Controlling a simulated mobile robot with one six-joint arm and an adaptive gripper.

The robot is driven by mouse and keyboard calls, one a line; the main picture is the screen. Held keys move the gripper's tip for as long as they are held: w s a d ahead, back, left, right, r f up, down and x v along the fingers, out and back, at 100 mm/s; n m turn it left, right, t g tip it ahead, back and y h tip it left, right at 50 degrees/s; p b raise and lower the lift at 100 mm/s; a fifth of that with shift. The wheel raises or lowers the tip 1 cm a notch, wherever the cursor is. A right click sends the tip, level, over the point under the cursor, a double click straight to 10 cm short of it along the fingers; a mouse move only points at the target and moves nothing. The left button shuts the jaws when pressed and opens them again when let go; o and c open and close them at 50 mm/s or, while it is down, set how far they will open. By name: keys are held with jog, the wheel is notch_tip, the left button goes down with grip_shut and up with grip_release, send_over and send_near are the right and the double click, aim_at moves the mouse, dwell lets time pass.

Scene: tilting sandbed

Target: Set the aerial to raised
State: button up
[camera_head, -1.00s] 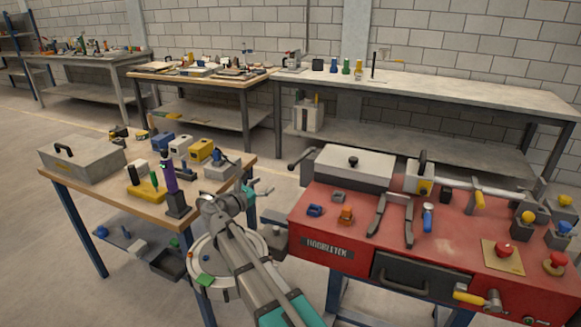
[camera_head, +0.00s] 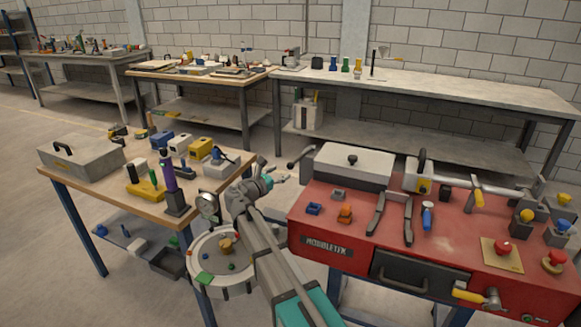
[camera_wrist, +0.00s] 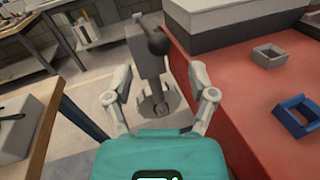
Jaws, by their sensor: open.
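I cannot tell for sure which part is the aerial. A grey lever with a dark round knob (camera_head: 299,158) sticks out at the left side of the red bench, by the pale box. In the wrist view a grey bar with a dark knob (camera_wrist: 148,66) stands ahead, between my two fingers in the picture; contact does not show. My gripper (camera_head: 272,170) is open and empty, over the gap between the wooden table and the red bench. Its two fingers are spread in the wrist view (camera_wrist: 160,75).
The red bench (camera_head: 459,239) is right, with a pale lidded box (camera_head: 353,168) and several small fixtures. The wooden table (camera_head: 100,186) is left, with a grey case (camera_head: 85,163) and a purple-and-black upright (camera_head: 170,177). A round tray (camera_head: 206,279) stands below my arm.

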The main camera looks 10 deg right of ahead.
aim_at(288, 167)
jog(key=shift+x, duration=2.9)
grip_shut()
